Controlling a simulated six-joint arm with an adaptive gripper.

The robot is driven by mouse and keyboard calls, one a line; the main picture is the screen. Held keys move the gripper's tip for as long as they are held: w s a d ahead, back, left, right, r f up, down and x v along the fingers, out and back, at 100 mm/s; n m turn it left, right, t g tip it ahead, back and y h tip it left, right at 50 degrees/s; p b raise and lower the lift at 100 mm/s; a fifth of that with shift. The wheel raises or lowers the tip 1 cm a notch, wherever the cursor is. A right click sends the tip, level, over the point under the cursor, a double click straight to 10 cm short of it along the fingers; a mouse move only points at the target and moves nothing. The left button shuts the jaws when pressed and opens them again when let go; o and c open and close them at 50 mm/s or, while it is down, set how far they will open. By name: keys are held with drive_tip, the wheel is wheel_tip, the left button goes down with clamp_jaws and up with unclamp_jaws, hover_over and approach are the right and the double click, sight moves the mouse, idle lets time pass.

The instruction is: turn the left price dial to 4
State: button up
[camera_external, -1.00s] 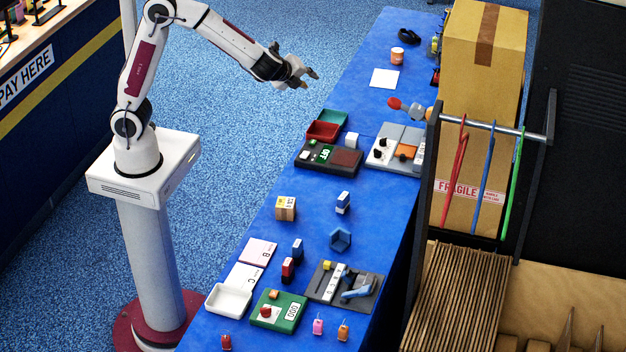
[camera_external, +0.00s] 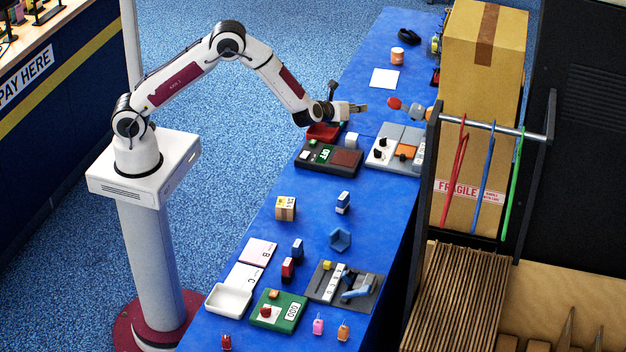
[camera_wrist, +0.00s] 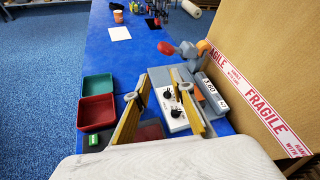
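The price device (camera_external: 413,133) is a grey and white unit with an orange block, toward the far part of the blue table. Two black dials, one dial (camera_external: 382,141) and another dial (camera_external: 377,153), sit on its white plate. In the wrist view the upper dial (camera_wrist: 167,94) and lower dial (camera_wrist: 175,113) show between my fingers; their settings are too small to read. My gripper (camera_external: 364,107) is above the table behind the device, apart from the dials. In the wrist view my gripper (camera_wrist: 160,76) is open and empty.
Green and red trays, the red tray (camera_wrist: 96,112) nearer, lie left of the device. A red-tipped grey object (camera_external: 418,111) stands close behind it. A tall carton (camera_external: 480,80) and a rail with hangers (camera_external: 490,126) bound the right side. A white sheet (camera_external: 384,78) lies farther back.

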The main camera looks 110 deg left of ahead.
sight(380, 140)
drive_tip(key=w+a+f+m, duration=0.1)
drive_tip(key=f+m, duration=0.1)
drive_tip(key=f, duration=0.2)
drive_tip(key=w+f+m+t, duration=0.1)
drive_tip(key=f, duration=0.4)
drive_tip(key=w+a+f+m+t+h, duration=0.1)
drive_tip(key=f+m, duration=0.1)
drive_tip(key=f, duration=0.2)
drive_tip(key=shift+w+a+f+m, duration=0.2)
drive_tip(key=shift+a+m, duration=0.1)
drive_tip(key=shift+w+a, duration=0.1)
drive_tip(key=shift+x, duration=3.7)
clamp_jaws()
